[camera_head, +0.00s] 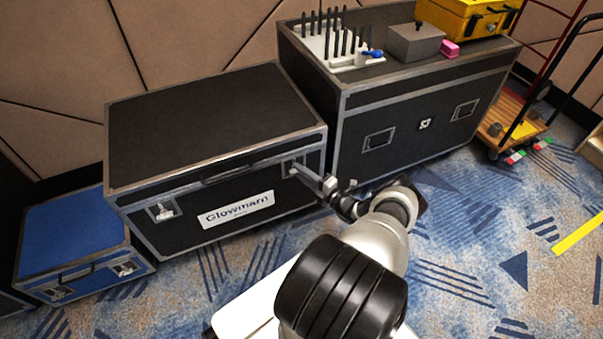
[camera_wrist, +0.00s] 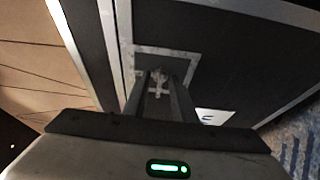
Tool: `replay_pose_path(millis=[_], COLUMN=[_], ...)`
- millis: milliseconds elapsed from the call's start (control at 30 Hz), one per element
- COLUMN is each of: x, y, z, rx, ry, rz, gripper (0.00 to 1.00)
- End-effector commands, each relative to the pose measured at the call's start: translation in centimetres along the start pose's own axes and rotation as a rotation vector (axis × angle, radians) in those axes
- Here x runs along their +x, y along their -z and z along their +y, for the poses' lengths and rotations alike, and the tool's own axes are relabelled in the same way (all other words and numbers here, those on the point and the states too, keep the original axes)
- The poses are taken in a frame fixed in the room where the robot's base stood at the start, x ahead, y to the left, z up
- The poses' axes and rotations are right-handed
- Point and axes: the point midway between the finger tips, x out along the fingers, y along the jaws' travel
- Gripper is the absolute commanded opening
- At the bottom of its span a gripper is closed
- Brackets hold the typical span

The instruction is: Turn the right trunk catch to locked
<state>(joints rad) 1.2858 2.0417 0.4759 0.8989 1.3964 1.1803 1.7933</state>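The black trunk (camera_head: 210,125) with grey metal edges and a "Glowmarn" label stands closed at the centre left. Its right catch (camera_wrist: 157,83) is a small pale metal wing piece in a recessed plate on the front. In the head view my gripper (camera_head: 297,170) reaches that catch from the right and partly hides it. In the wrist view my gripper (camera_wrist: 159,82) has its two dark fingers apart, one on each side of the catch. I cannot tell whether they touch it. The left catch (camera_head: 162,211) shows on the front's left end.
A blue case (camera_head: 75,235) stands at left. A taller black case (camera_head: 400,85) at right bears a white rack, a grey box and a yellow box (camera_head: 465,15). A trolley (camera_head: 515,120) stands at far right. The carpet ahead is mostly clear.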

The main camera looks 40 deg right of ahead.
Motion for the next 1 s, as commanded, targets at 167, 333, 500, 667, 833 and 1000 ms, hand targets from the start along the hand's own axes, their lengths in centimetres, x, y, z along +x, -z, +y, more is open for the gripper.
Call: replay_pose_path(millis=[167,333,500,667,833,1000], x=[-1.8,-5.7,-9.9,-13.5,-16.1,-17.2], y=[-0.1,-0.2,-0.1,-0.1,-0.1,0.0], z=[0.1,0.1,0.1,0.0,0.0,0.0], rx=[-0.001,0.0,0.0,0.0,0.0,0.0], ry=[0.001,0.001,0.002,0.001,0.0,0.001], rz=[-0.002,-0.003,-0.003,-0.002,-0.001,0.001], gripper=[0.24,0.24,0.24,0.24,0.24,0.24])
